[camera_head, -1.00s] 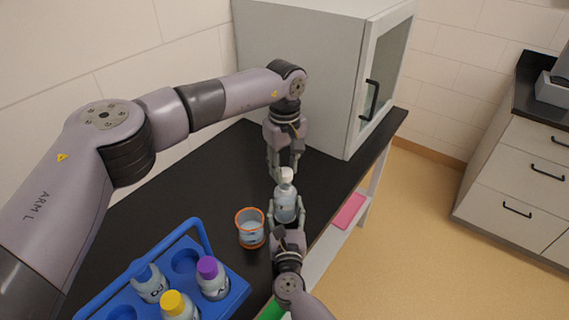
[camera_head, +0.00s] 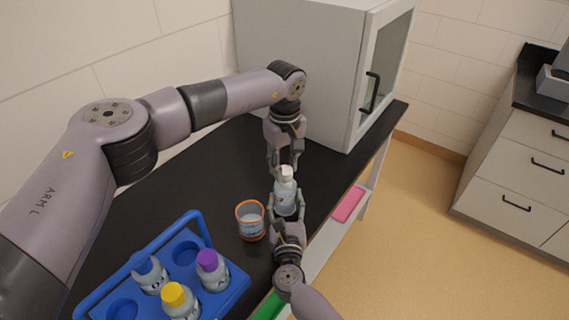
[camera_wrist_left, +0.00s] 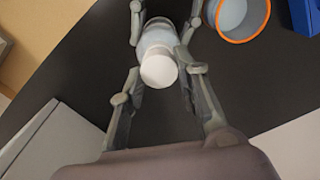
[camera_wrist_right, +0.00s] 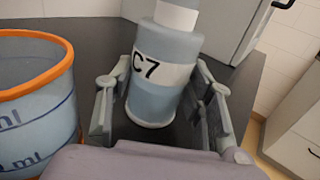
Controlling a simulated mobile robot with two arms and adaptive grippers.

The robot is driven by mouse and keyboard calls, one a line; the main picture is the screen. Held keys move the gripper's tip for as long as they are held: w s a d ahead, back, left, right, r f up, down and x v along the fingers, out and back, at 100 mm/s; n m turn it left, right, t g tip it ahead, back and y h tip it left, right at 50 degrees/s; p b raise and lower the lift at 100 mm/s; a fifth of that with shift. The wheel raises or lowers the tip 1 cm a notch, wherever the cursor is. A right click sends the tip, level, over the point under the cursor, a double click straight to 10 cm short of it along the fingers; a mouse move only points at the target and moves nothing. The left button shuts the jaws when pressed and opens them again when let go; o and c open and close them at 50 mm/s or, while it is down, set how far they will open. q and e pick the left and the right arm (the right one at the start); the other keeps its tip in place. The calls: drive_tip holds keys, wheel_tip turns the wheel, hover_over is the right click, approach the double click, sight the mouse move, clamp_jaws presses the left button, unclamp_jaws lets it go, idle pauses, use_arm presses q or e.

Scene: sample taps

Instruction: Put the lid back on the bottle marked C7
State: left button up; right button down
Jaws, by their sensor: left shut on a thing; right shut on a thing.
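The C7 bottle (camera_head: 286,199) stands upright near the bench's right edge, its label readable in the right wrist view (camera_wrist_right: 160,75). My right gripper (camera_head: 286,214) is shut around its body from the near side. The white lid (camera_head: 286,172) is at the bottle's top, in line with it; it also shows in the left wrist view (camera_wrist_left: 159,69). My left gripper (camera_head: 284,166) points down from above and is shut on the lid, one finger on each side. I cannot tell whether the lid is fully seated; the thread is hidden.
An orange-rimmed beaker (camera_head: 250,221) stands just left of the bottle. A blue rack (camera_head: 233,291) with several bottles, including yellow- and purple-capped ones, is at the near left. A grey cabinet (camera_head: 296,60) stands behind my left gripper. The bench (camera_head: 190,185) is clear at its middle left.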

use_arm(q)
drive_tip(key=shift+f, duration=0.6)
drive_tip(key=m, duration=0.5)
drive_tip(key=shift+d+m, duration=0.1)
drive_tip(key=shift+m, duration=0.2)
drive_tip(key=m, duration=0.3)
drive_tip(key=shift+m, duration=0.3)
drive_tip(key=m, duration=0.3)
drive_tip(key=shift+d+m, duration=0.1)
drive_tip(key=shift+m, duration=0.3)
drive_tip(key=o, duration=0.7)
drive_tip(key=shift+o, duration=0.2)
